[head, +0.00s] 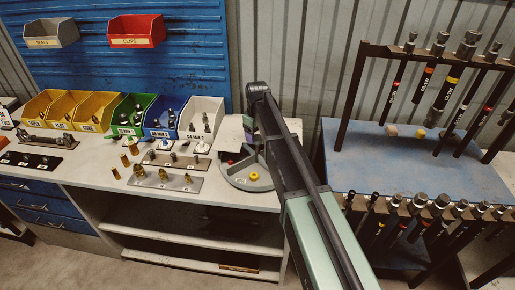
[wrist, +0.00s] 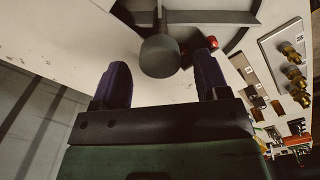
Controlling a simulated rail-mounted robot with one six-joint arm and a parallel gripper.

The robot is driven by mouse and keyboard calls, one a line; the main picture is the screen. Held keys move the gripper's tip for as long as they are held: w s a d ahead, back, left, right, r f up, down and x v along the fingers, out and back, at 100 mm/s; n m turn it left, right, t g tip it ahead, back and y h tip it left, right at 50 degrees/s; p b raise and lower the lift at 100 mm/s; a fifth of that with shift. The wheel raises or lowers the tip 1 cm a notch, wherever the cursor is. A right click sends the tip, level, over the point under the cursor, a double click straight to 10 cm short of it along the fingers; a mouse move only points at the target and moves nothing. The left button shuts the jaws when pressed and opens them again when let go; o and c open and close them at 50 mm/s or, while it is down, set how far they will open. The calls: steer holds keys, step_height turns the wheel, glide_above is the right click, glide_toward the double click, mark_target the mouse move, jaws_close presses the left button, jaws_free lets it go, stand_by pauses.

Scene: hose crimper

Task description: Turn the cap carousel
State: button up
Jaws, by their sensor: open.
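The cap carousel is a round grey tray (head: 262,186) with divided compartments, on the white bench in the head view. A yellow cap (head: 254,176) and a red cap (head: 230,162) sit in it. My arm covers its right side. My gripper is over the carousel, with its purple fingers (head: 248,123) partly hidden in the head view. In the wrist view my gripper (wrist: 160,78) is open. A round grey knob (wrist: 159,57) on the carousel shows between the fingertips, with gaps on both sides. A red cap (wrist: 212,42) is near the right fingertip. I cannot tell the fingers' height relative to the knob.
Left of the carousel are metal plates with fittings (head: 165,179) and loose brass fittings (head: 126,160). Coloured bins (head: 160,118) stand behind. A hose rack (head: 345,95) stands right. The bench's front edge is close to the carousel.

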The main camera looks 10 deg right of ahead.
steer(key=shift+f, duration=0.9)
steer(key=shift+r, duration=0.1)
jaws_close()
